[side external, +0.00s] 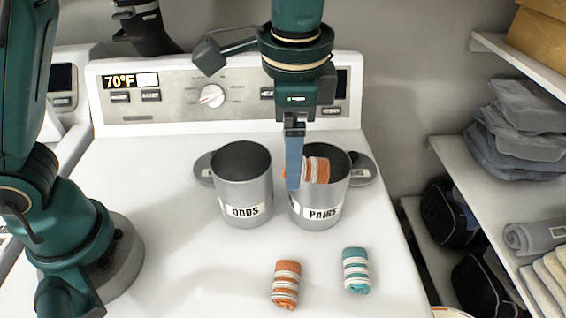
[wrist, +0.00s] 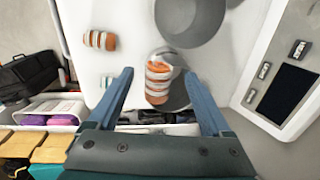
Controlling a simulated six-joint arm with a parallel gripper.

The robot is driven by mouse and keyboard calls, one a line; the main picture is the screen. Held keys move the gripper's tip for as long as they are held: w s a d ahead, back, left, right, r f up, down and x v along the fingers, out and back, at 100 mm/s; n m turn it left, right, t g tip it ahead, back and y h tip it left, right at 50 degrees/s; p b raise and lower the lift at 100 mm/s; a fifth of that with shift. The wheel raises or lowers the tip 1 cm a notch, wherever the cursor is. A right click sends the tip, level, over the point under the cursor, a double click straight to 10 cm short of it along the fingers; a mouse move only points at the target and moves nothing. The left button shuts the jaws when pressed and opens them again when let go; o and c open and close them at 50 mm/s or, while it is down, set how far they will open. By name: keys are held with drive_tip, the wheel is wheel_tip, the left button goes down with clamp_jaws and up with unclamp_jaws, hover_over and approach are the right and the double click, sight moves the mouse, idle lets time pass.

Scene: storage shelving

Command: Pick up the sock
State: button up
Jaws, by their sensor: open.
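An orange-and-white striped sock roll (side external: 317,169) is at the mouth of the grey PAIRS mug (side external: 318,214). I cannot tell whether it rests on the mug or hangs free. My gripper (side external: 293,184) points down beside this roll, and one blue finger overlaps the mug's left rim. In the wrist view, my gripper (wrist: 163,100) is open, with the orange roll (wrist: 158,78) between its spread fingers. A second orange striped sock roll (side external: 286,284) and a teal striped one (side external: 356,270) lie on the white top in front of the mugs. The second orange roll also shows in the wrist view (wrist: 99,40).
The grey ODDS mug (side external: 245,188) stands left of the PAIRS mug. The washer's control panel (side external: 215,92) rises behind both. Shelves with folded grey cloth (side external: 515,125) stand at the right. The white top (side external: 185,260) is clear at the front left.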

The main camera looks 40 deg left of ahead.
drive_tip(key=shift+a+f, duration=0.1)
drive_tip(key=shift+f, duration=1)
drive_tip(key=shift+w, duration=0.1)
clamp_jaws()
drive_tip(key=shift+r, duration=0.15)
drive_tip(key=shift+r, duration=0.2)
drive_tip(key=r, duration=0.2)
drive_tip(key=a+r, duration=0.1)
drive_tip(key=r, duration=0.1)
drive_tip(key=shift+a+r, duration=0.1)
drive_tip(key=shift+a, duration=0.05)
drive_tip(key=a+r, duration=0.6)
drive_tip(key=a, duration=0.4)
drive_tip(key=shift+a, duration=0.2)
